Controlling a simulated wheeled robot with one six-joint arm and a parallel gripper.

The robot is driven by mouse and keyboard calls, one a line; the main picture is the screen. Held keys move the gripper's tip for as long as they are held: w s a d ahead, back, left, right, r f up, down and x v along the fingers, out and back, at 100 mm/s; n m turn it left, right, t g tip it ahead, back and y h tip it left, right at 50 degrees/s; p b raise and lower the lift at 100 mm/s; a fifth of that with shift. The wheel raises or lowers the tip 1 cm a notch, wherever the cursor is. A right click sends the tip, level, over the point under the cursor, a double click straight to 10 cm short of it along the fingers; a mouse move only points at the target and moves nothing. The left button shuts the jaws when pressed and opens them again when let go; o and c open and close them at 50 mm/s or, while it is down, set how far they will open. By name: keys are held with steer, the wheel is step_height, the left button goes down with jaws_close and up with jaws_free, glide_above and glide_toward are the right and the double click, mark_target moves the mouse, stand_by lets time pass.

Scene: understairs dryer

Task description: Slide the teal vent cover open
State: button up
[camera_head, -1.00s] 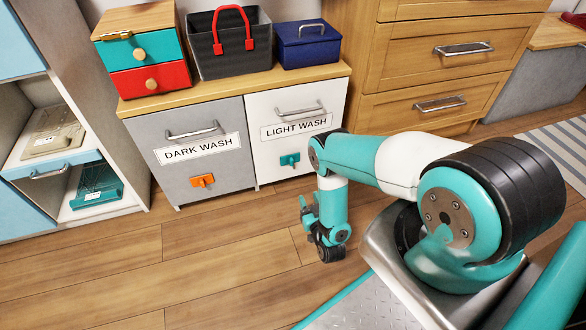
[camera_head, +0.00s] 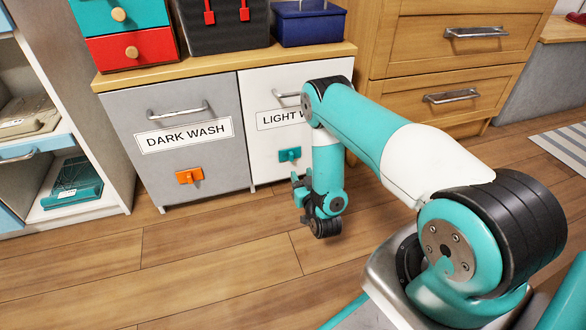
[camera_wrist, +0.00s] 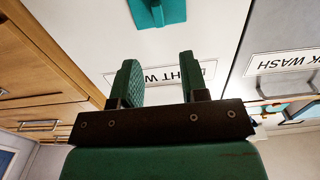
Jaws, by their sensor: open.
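The teal vent cover (camera_head: 289,154) is a small tab-like piece on the white LIGHT WASH front (camera_head: 262,165), below its label. In the wrist view the teal cover (camera_wrist: 160,10) shows at the top edge, partly cut off, with the picture upside down. My gripper (camera_head: 299,190) is just in front of the white front, lower than the cover and apart from it. In the wrist view its two fingers (camera_wrist: 158,82) are spread with nothing between them, and the cover lies beyond them. My arm hides part of the LIGHT WASH label and handle.
The grey DARK WASH front (camera_head: 185,150) with an orange cover (camera_head: 189,176) is to the left. A wooden drawer unit (camera_head: 440,70) stands at the right, and an open shelf unit (camera_head: 75,205) at the far left. The wood floor (camera_head: 200,260) in front is clear.

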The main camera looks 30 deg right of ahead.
mark_target(292, 156)
steer(key=b, duration=0.2)
steer(key=shift+w+f+b, duration=0.15)
steer(key=shift+f+b, duration=0.15)
steer(key=shift+f, duration=0.05)
steer(key=b+x, duration=0.1)
steer(key=x, duration=0.2)
steer(key=b+x, duration=0.1)
steer(key=x, duration=0.2)
steer(key=b+x, duration=0.1)
steer(key=x, duration=0.1)
steer(key=shift+w+d+r, duration=0.2)
steer(key=shift+w+r, duration=0.15)
steer(key=shift+c, duration=0.4)
jaws_close()
